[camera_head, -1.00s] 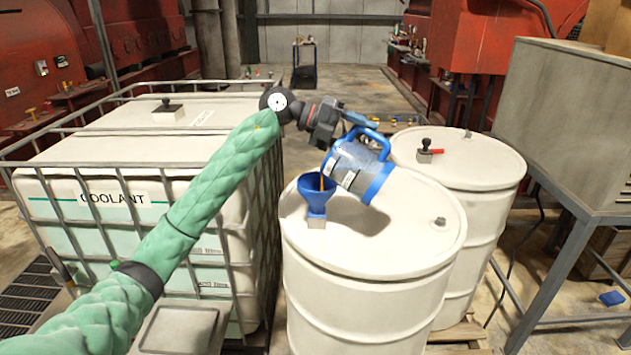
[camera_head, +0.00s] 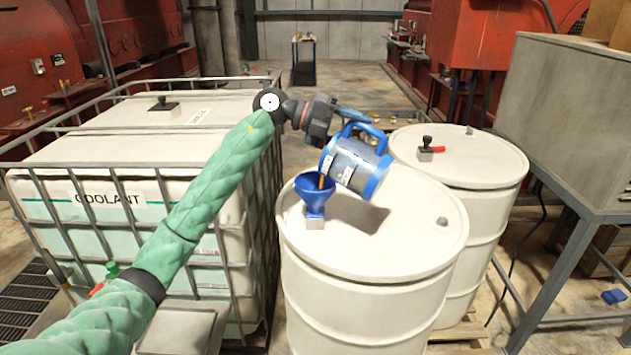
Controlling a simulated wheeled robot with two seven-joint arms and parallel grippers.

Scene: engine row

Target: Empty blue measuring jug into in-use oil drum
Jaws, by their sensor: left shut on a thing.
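The blue measuring jug (camera_head: 352,167) has clear sides, a blue rim and a blue handle. It is tilted to the left over the blue funnel (camera_head: 314,187), and an amber stream shows at the funnel's mouth. The funnel stands in the top of the near white oil drum (camera_head: 385,240). My left gripper (camera_head: 345,118) is shut on the jug at its handle, above the drum; its fingertips are partly hidden. My right gripper is not in view.
A second white drum (camera_head: 480,165) with a red-handled tap stands behind, to the right. The caged coolant tank (camera_head: 75,165) is at the left, under my left arm. A grey metal cabinet (camera_head: 570,110) on legs stands at the right.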

